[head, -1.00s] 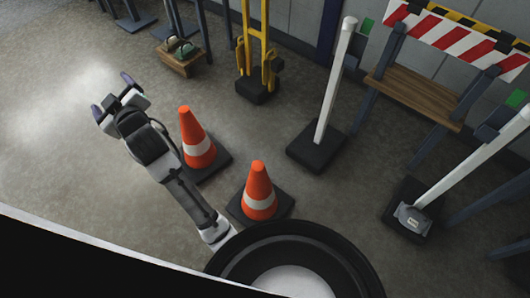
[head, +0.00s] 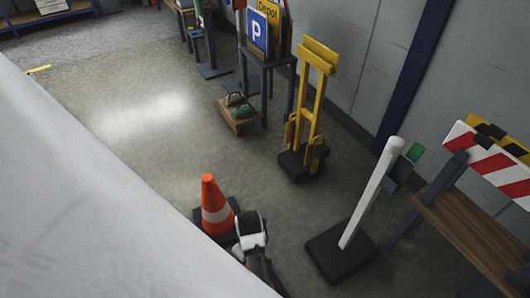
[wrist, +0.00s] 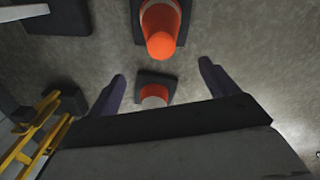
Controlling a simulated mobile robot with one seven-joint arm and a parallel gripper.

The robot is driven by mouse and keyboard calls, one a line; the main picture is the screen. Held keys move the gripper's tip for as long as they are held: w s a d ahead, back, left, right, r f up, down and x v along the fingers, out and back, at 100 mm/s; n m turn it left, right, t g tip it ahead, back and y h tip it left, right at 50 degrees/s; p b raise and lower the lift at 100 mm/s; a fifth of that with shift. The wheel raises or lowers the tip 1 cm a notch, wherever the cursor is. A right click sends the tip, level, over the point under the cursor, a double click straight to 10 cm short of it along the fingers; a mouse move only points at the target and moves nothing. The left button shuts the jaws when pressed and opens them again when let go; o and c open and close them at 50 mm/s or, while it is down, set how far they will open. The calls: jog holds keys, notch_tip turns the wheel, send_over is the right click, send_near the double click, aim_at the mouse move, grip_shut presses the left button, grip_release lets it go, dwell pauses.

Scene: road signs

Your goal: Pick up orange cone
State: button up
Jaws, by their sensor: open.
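An orange cone (head: 217,207) with a white band and black base stands upright on the floor in the head view, just left of my arm. The wrist view shows two orange cones. One (wrist: 160,35) is at the top centre, beyond the fingertips. The other (wrist: 153,101) is lower, seen between the fingers, its lower part in the picture cut off by the gripper body. My gripper (wrist: 164,70) is open, with a finger on each side and nothing held. Its fingers do not show in the head view. I cannot tell its exact distance from either cone.
A white post on a black base (head: 338,250) stands to the right of my arm. A striped barrier (head: 490,165) is at far right. Open floor lies at the left back.

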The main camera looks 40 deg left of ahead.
notch_tip(320, 180, down, 14)
jog(key=shift+s, duration=0.15)
jog(key=shift+r, duration=0.15)
grip_shut()
dwell(0.8)
